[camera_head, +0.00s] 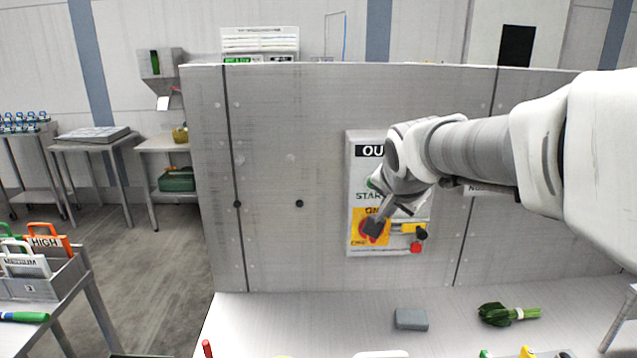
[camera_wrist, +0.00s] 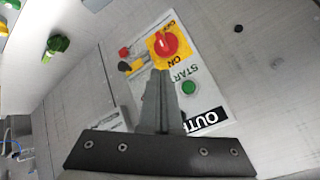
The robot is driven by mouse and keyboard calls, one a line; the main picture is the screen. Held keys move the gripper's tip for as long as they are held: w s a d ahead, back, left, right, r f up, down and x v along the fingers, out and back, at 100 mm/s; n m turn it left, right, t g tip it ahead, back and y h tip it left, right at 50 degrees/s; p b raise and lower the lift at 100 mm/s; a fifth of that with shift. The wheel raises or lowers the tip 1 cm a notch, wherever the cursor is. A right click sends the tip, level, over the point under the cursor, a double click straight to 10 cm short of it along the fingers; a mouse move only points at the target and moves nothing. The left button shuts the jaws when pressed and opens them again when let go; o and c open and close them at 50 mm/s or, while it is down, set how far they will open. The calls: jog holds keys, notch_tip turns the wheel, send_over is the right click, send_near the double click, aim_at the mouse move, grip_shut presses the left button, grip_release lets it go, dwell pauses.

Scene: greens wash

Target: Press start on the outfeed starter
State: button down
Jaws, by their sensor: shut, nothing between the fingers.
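The outfeed starter is a pale panel (camera_head: 355,170) on the grey upright wall, its lettering partly hidden by my arm in the head view. In the wrist view the panel (camera_wrist: 213,95) shows upside down, with a green button (camera_wrist: 188,88) beside the word START. A red rotary switch (camera_wrist: 167,44) sits on a yellow plate marked ON. My gripper (camera_head: 375,228) is shut and empty in front of the panel, over the red switch in the head view. In the wrist view its fingertips (camera_wrist: 160,73) appear beside the green button and near the yellow plate; contact cannot be told.
A black knob-like part (camera_head: 421,233) and a red one (camera_head: 416,248) are at the panel's lower right. A grey block (camera_head: 411,319) and banded greens (camera_head: 508,313) lie on the white counter below. A rack with colored tags (camera_head: 40,284) stands at left.

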jog(key=shift+w, duration=0.1)
jog(key=w+p, duration=0.3)
jog(key=w, duration=0.5)
jog(key=shift+w+p, duration=0.3)
jog(key=shift+p, duration=0.05)
jog(key=shift+w, duration=0.1)
dwell(1.7)
jog(key=shift+w, duration=0.35)
jog(key=shift+w, duration=0.4)
dwell(0.7)
dwell(0.3)
jog(key=shift+s+b, duration=0.7)
jog(key=shift+s, duration=0.1)
